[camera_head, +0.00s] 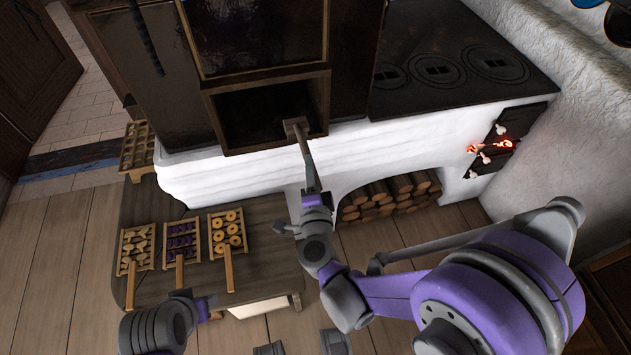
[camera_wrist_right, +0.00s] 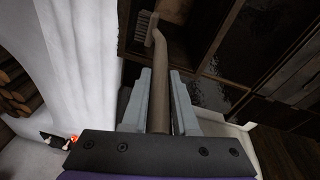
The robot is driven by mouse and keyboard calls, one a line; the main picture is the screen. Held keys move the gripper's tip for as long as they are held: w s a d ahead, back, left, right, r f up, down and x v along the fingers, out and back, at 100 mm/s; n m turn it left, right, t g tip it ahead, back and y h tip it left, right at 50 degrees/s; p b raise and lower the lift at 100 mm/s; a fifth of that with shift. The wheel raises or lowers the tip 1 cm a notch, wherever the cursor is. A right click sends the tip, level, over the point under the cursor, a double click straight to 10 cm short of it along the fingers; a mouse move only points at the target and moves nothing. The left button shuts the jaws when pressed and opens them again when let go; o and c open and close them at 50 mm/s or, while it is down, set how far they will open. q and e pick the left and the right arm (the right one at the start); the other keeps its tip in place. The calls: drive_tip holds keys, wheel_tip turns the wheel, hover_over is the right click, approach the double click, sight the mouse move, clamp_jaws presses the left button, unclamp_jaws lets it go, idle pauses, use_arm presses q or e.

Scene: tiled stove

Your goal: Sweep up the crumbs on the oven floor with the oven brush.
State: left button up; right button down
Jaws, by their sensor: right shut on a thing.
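The oven brush (camera_head: 304,143) is a long wooden-handled brush with a short block head. My right gripper (camera_head: 312,197) is shut on its handle, and the head is at the mouth of the open oven (camera_head: 257,112). In the right wrist view the handle (camera_wrist_right: 172,75) runs between the two grey fingers (camera_wrist_right: 159,103), and the pale bristles (camera_wrist_right: 149,28) show at its far end. The oven floor inside is dark, and I cannot make out crumbs on it. My left gripper (camera_head: 212,303) shows only in part at the bottom; I cannot tell its jaw state.
A wooden bench (camera_head: 185,205) at left holds several trays of baked goods (camera_head: 227,233) with handles. The black stove top (camera_head: 440,70) lies right of the oven. Firewood (camera_head: 390,197) fills an arch below it. Small black doors (camera_head: 505,140) with glowing red parts are at right.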

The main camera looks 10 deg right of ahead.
sight(300, 138)
drive_tip(key=w, duration=0.7)
drive_tip(key=w+f, duration=0.1)
drive_tip(key=w, duration=0.3)
drive_tip(key=shift+w, duration=1)
drive_tip(key=shift+f+b, duration=0.7)
drive_tip(key=shift+s, duration=0.1)
